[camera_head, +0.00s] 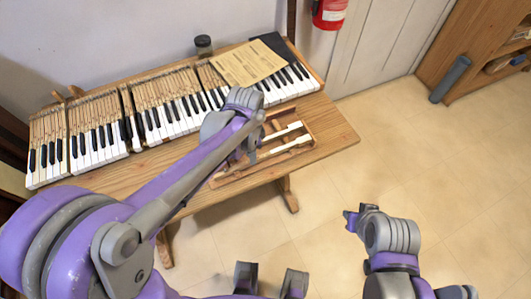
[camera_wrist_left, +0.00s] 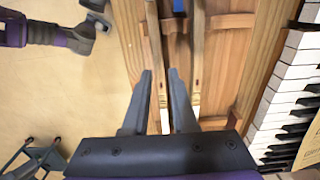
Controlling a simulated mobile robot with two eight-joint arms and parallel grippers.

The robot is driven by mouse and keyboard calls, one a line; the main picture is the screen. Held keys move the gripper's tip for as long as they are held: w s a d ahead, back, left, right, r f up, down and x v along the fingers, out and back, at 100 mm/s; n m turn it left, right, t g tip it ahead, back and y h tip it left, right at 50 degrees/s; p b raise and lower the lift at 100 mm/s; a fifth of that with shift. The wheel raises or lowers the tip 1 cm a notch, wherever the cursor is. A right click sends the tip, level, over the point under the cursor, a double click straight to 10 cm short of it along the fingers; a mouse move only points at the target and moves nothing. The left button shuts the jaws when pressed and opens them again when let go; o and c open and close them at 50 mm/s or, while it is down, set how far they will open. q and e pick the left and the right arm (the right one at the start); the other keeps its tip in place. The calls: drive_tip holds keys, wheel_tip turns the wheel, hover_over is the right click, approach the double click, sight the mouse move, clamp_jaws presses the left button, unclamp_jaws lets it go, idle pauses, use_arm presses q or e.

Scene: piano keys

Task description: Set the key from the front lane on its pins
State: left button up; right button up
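The wooden tray (camera_head: 225,180) lies on the bench in front of the keyboard. Two loose keys with wooden shanks and white ends lie lengthwise in it, a front one (camera_head: 290,145) and a rear one (camera_head: 285,132). My left gripper (camera_head: 250,157) is over the tray. In the left wrist view its fingers (camera_wrist_left: 160,75) are apart. The front key (camera_wrist_left: 154,45) runs between them in that view; whether they touch it I cannot tell. The rear key (camera_wrist_left: 198,50) is just right of the fingers. My right gripper (camera_head: 350,219) is over the floor, away from the bench. The pins are not discernible.
The keyboard (camera_head: 110,137) spans the back of the bench (camera_head: 335,140). A paper sheet (camera_head: 248,65), a dark folder (camera_head: 275,42) and a jar (camera_head: 203,44) are on or behind it. A fire extinguisher (camera_head: 329,12) hangs on the wall.

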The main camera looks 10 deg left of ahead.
use_arm(q)
drive_tip(key=shift+f+b, duration=0.65)
drive_tip(key=shift+f, duration=0.25)
idle(0.3)
clamp_jaws()
idle(1.2)
